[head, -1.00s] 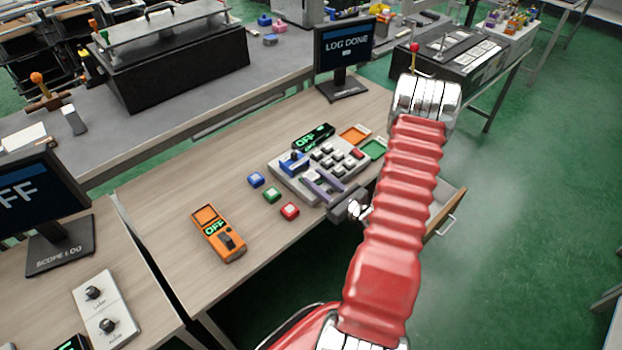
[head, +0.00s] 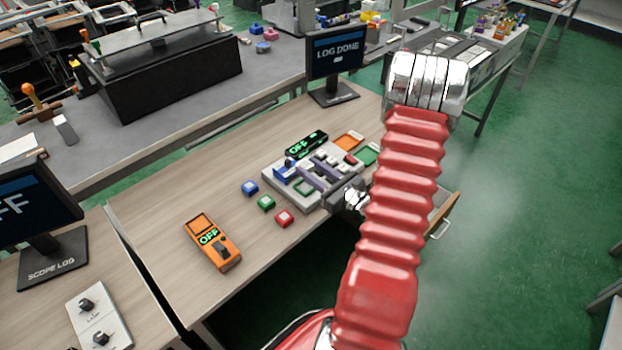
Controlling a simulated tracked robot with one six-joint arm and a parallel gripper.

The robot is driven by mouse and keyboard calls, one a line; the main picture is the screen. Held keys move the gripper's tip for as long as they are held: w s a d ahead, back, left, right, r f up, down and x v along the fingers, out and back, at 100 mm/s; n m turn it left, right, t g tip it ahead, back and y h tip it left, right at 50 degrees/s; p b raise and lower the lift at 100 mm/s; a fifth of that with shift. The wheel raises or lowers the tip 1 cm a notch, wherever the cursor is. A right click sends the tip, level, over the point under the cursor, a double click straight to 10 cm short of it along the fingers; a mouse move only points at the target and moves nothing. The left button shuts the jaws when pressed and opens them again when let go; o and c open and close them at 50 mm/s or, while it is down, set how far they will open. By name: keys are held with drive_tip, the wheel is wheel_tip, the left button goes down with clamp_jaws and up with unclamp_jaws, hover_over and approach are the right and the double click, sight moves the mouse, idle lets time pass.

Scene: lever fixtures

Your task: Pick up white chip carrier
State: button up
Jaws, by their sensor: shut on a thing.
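My gripper (head: 311,170) is over the grey fixture (head: 284,197) on the wooden bench, with its purple-grey fingers reaching left across it. The fingers are closed on a small pale piece, which I take to be the white chip carrier; they hide most of it. Whether it is clear of the fixture cannot be told. The fixture has a blue part (head: 284,172) at its left, a green-framed spot (head: 305,187) near the front, and several small blocks partly behind the fingers.
A display reading OFF (head: 306,145) stands behind the fixture. Orange (head: 349,141) and green (head: 367,155) trays lie at its right. An open drawer (head: 442,217) juts out at right.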

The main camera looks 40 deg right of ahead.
drive_tip(key=shift+r, duration=1.2)
drive_tip(key=w+a+f+n+g+y, duration=0.2)
drive_tip(key=w+a+n+y, duration=0.1)
drive_tip(key=a, duration=0.7)
drive_tip(key=w+a+f+n+g+y, duration=0.2)
drive_tip(key=a+y, duration=0.4)
drive_tip(key=a, duration=0.4)
drive_tip(key=w+a+f+n+g+y, duration=0.2)
drive_tip(key=w+a+n+g+y, duration=0.1)
drive_tip(key=a, duration=0.7)
drive_tip(key=shift+w+a+f+n+y, duration=0.15)
drive_tip(key=shift+w+n+y, duration=0.3)
drive_tip(key=shift+n, duration=0.1)
drive_tip(key=shift+w+a+f+n+y, duration=0.15)
drive_tip(key=shift+w+n+y, duration=0.15)
drive_tip(key=shift+n+y, duration=0.2)
drive_tip(key=shift+a+n+g, duration=0.25)
drive_tip(key=shift+a+g, duration=0.05)
drive_tip(key=shift+a, duration=0.25)
drive_tip(key=shift+d, duration=0.1)
